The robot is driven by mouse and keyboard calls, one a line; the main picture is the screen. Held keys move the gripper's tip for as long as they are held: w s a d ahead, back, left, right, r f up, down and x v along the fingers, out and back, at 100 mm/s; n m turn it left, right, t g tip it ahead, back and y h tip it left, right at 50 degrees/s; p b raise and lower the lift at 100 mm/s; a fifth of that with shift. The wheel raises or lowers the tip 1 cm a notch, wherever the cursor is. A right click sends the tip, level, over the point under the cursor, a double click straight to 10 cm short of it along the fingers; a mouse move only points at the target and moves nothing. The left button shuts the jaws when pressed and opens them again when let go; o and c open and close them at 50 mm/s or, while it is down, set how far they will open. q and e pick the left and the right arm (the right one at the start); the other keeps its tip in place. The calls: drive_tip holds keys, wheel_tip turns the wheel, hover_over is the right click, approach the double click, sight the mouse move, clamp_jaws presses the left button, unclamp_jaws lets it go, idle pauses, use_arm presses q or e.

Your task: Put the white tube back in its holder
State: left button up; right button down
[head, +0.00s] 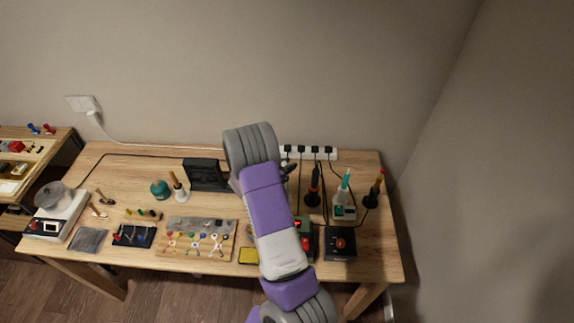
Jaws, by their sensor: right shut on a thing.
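My right arm comes in from the bottom and reaches over the middle of the workbench (145,170). Its wrist and links cover much of the hand. A small dark part of my right gripper (288,168) shows just right of the wrist, near the power strip. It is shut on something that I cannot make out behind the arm. I see no white tube clearly in the gripper. A slim white-and-teal piece (344,187) stands upright at a pale holder (344,213) on the right; I cannot tell whether it is the white tube. My left gripper is out of view.
A power strip (320,154) lies along the back edge with cables. Dark stands with upright tools (314,185) (375,188) flank the pale holder. A black box (340,243) sits in front. A tool board (202,238) and dark case (205,174) lie left of my arm.

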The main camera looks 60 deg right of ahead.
drive_tip(key=shift+f+b, duration=1.2)
drive_tip(key=shift+f, duration=0.15)
drive_tip(key=shift+f+b, duration=0.75)
drive_tip(key=shift+f, duration=0.1)
drive_tip(key=shift+c, duration=1)
unclamp_jaws()
drive_tip(key=shift+r, duration=0.15)
